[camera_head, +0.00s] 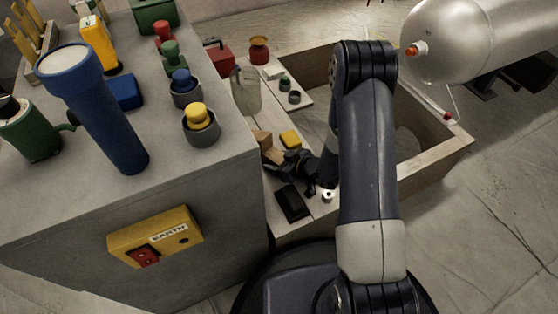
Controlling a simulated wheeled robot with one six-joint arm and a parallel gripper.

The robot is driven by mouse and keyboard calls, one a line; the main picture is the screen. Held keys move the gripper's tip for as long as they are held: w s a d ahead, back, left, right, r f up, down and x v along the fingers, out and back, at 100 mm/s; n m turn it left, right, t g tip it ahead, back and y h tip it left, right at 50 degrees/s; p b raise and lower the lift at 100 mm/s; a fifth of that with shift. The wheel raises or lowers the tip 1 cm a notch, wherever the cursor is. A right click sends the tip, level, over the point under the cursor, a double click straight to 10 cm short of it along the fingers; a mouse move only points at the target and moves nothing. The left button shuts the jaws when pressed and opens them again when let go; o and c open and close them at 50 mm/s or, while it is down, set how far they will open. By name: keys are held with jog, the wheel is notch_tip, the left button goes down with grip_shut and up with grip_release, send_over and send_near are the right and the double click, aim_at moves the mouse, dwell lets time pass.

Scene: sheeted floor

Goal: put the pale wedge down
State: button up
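My gripper (273,157) is at the end of my dark arm, low over the left part of the wooden surface beside the grey block. A pale tan wedge (263,140) is at its fingertips, and the gripper appears shut on it. The fingers are small and dark here and partly hide the wedge's lower side. I cannot tell whether the wedge touches the surface below.
A yellow block (291,139) lies just right of the wedge, and a dark flat box (292,203) lies nearer. A clear jar (246,90) stands behind. The tall grey block (230,185) borders the left, with a blue torch (95,110) on top.

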jog(key=shift+o, duration=0.7)
jog(key=shift+r, duration=0.25)
jog(key=p+v, duration=0.4)
jog(key=v, duration=0.6)
jog(key=shift+s+d+r, duration=0.15)
jog(key=shift+d+r, duration=0.1)
jog(key=shift+s+d+r, duration=0.25)
jog(key=shift+s+d, duration=0.1)
jog(key=shift+s, duration=0.05)
